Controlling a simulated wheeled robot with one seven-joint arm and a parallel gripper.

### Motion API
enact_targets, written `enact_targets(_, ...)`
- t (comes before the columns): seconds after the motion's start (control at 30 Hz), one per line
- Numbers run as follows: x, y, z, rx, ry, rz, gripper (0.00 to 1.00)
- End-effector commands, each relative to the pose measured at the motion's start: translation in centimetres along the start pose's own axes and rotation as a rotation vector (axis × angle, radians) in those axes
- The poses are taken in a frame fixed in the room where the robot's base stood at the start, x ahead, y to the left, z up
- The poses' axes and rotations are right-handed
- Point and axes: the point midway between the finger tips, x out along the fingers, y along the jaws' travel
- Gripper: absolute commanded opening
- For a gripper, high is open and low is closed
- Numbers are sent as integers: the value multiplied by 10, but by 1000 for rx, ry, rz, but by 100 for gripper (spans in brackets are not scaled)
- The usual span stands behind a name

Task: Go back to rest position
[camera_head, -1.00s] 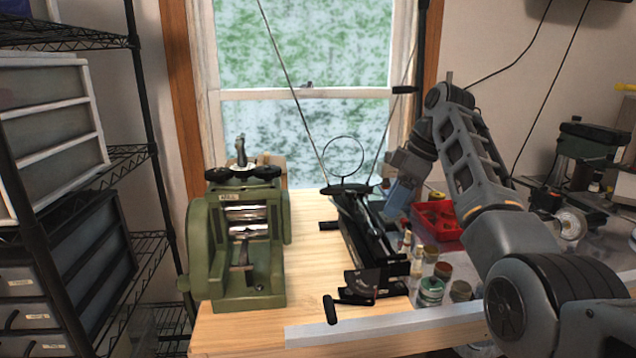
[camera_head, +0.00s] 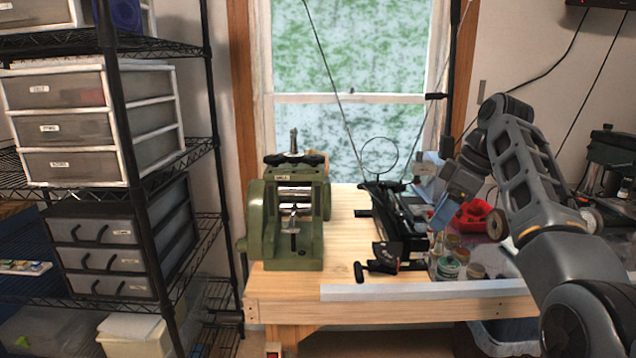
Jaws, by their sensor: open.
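My arm reaches in from the lower right and bends over the right part of the workbench. My gripper (camera_head: 438,208) hangs low at its end, with bluish fingers pointing down and left. It is open and I see nothing in it. It is just right of the black tool (camera_head: 398,222) on the bench and left of the red tray (camera_head: 470,214). I cannot tell how far it is above the bench top.
The wooden workbench (camera_head: 340,235) carries a green rolling mill (camera_head: 290,225) and small jars (camera_head: 450,267) near the gripper. A black wire shelf with drawer units (camera_head: 75,140) stands at left. A window (camera_head: 350,100) is behind. A dark bin (camera_head: 500,338) sits below the bench.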

Motion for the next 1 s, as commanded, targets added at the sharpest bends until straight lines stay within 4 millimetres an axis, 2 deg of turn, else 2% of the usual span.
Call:
enact_targets(0.33, 41, -3, 17, 53, 8, 43, 58)
enact_targets(0.57, 86, -11, 37, 114, 16, 92, 58)
enact_targets(0.77, 142, -27, 67, 191, 31, 160, 58)
enact_targets(0.9, 194, -53, 99, 267, 49, 233, 58)
enact_targets(1.0, 225, -75, 122, 320, 69, 290, 58)
